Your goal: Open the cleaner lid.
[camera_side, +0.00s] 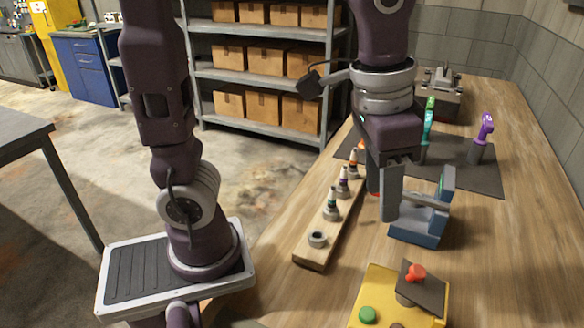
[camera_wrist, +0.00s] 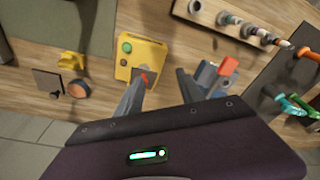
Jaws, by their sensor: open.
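No part is plainly marked as the cleaner or its lid, so I cannot tell which it is. A blue device (camera_side: 418,226) with an upright plate stands on the bench; in the wrist view a blue body (camera_wrist: 207,76) with a red block (camera_wrist: 228,66) shows by the right finger. A yellow box (camera_side: 375,290) with a green button stands nearer the side camera, also seen in the wrist view (camera_wrist: 148,52). A dark plate (camera_side: 428,293) with a red knob is at its right. My gripper (camera_side: 381,196) is open, pointing down beside the blue device. Its fingers (camera_wrist: 160,88) show apart and empty.
A wooden rack (camera_side: 312,256) with several dark-tipped pieces lies left of my gripper. A dark mat (camera_side: 483,178) with a purple-handled tool (camera_side: 486,128) and green tools (camera_side: 428,122) lies behind. The right side of the bench is clear.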

